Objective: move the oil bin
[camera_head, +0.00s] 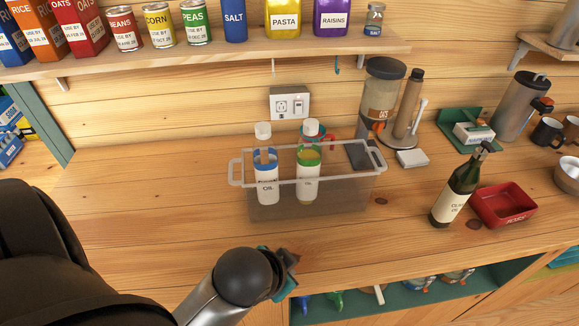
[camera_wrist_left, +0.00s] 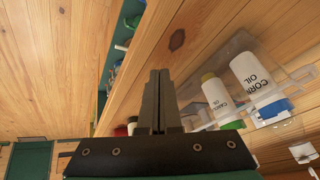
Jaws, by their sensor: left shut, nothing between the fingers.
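The oil bin (camera_head: 330,200) is a clear plastic bin with a handle at each end, standing on the wooden counter. Two white-labelled oil bottles stand in it, one with a blue band (camera_head: 267,180) and one with a green band (camera_head: 308,178). My left gripper (camera_head: 290,262) is at the counter's front edge, in front of the bin and apart from it. In the left wrist view its fingers (camera_wrist_left: 158,80) are together and empty, and the bin (camera_wrist_left: 280,80) lies to their right. My right gripper is not in view.
A dark oil bottle (camera_head: 458,190) and a red tray (camera_head: 503,205) stand right of the bin. A dispenser (camera_head: 382,95) is behind it. A shelf (camera_head: 200,58) with packages hangs above. The counter left of the bin is clear.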

